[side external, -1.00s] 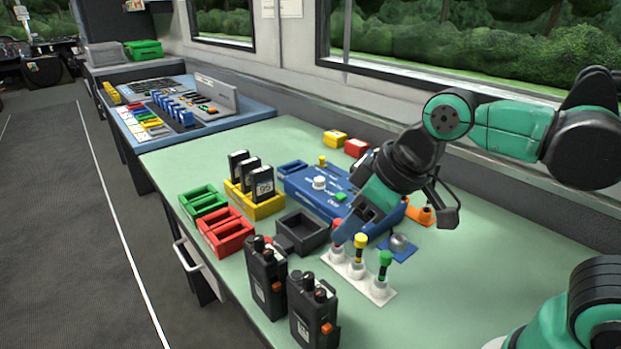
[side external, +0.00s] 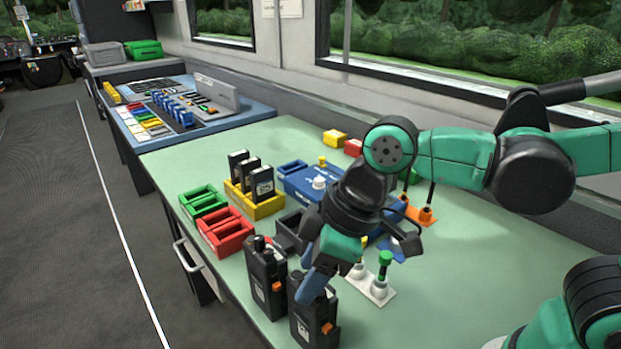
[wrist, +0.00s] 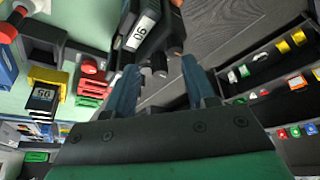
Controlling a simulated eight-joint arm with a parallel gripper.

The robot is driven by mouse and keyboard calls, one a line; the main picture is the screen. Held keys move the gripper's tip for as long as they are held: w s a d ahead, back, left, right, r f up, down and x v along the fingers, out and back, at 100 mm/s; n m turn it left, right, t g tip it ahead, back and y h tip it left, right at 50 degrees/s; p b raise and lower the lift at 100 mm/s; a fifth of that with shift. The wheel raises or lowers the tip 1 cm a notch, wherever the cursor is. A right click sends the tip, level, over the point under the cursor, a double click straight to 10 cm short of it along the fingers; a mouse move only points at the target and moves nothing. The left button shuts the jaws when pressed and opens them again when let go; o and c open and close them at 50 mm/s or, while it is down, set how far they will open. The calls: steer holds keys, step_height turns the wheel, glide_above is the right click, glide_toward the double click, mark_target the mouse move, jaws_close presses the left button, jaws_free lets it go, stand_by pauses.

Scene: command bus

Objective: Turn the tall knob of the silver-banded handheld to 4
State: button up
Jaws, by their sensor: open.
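Two black handhelds stand upright at the table's front edge: the left handheld (side external: 265,285) and the right handheld (side external: 318,322). I cannot make out a silver band on either. My gripper (side external: 312,288) points down over the right handheld, its blue fingers hiding part of that handheld's top. In the wrist view, the open fingers of my gripper (wrist: 160,72) are either side of the dark knobs on a handheld (wrist: 148,30) with a white label. The fingers look empty. I cannot tell which knob is tall or what any knob is set to.
A white strip (side external: 382,296) with a green-topped peg stands right of my gripper. A red tray (side external: 226,236), a green tray (side external: 203,203) and a yellow rack (side external: 262,207) of black handhelds stand behind. The blue console is partly hidden by my arm. The right front table is clear.

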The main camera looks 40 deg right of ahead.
jaws_close()
steer(key=shift+m, duration=0.4)
steer(key=m+h, duration=0.1)
steer(key=m, duration=0.1)
steer(key=shift+a+m+t, duration=0.1)
steer(key=shift+m+t, duration=0.2)
steer(key=shift+t, duration=0.1)
steer(key=m+h, duration=0.1)
steer(key=m, duration=0.2)
steer(key=shift+m+t, duration=0.3)
steer(key=shift+m, duration=0.1)
steer(key=m+h, duration=0.1)
steer(key=m, duration=0.2)
steer(key=m+h, duration=0.1)
steer(key=m, duration=0.1)
steer(key=shift+a+m+h, duration=0.1)
steer(key=shift+m+h, duration=0.3)
steer(key=shift+m, duration=0.3)
